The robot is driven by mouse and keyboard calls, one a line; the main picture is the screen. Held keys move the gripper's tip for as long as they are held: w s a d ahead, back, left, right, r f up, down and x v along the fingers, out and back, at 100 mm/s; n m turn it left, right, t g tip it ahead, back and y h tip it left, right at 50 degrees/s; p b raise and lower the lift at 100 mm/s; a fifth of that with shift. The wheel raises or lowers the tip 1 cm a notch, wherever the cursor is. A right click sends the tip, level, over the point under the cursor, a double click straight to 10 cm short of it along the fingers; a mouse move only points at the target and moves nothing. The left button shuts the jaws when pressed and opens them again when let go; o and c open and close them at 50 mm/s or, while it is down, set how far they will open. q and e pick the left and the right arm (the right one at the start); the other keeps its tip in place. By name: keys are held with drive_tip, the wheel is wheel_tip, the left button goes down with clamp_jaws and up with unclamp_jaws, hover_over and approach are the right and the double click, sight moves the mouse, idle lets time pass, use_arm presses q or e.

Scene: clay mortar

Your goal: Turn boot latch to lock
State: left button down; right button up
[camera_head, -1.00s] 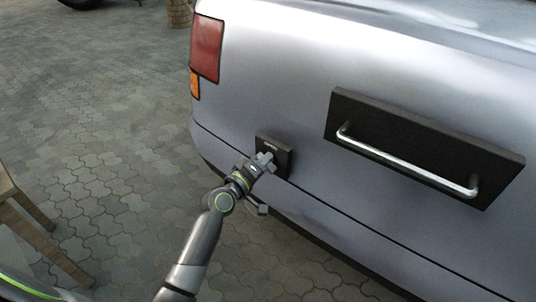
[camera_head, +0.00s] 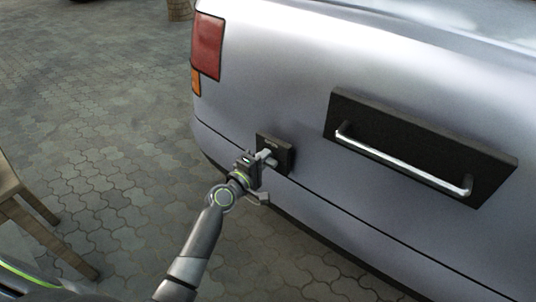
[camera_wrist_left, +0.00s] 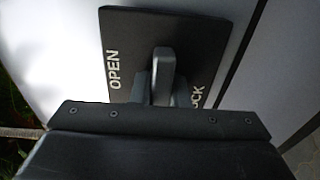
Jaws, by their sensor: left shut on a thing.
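The boot latch is a grey lever (camera_wrist_left: 163,65) on a black square plate (camera_wrist_left: 125,32) fixed to the silver car's rear. In the head view the plate (camera_head: 286,158) sits left of the black handle panel. The wrist view shows "OPEN" on the plate's left side and a partly hidden word ending in "OCK" at its lower right. The lever points up in that view, between the two words. My left gripper (camera_head: 267,158) is shut on the lever, with its fingers (camera_wrist_left: 163,95) at either side. My right gripper is not in view.
A long silver bar handle (camera_head: 400,162) on a black panel is at the right of the car's rear (camera_head: 330,60). A red tail light (camera_head: 207,46) is above the latch. A wooden chair (camera_head: 30,215) stands at the left. Paving between is clear.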

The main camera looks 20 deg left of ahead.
use_arm(q)
drive_tip(key=c, duration=1.4)
unclamp_jaws()
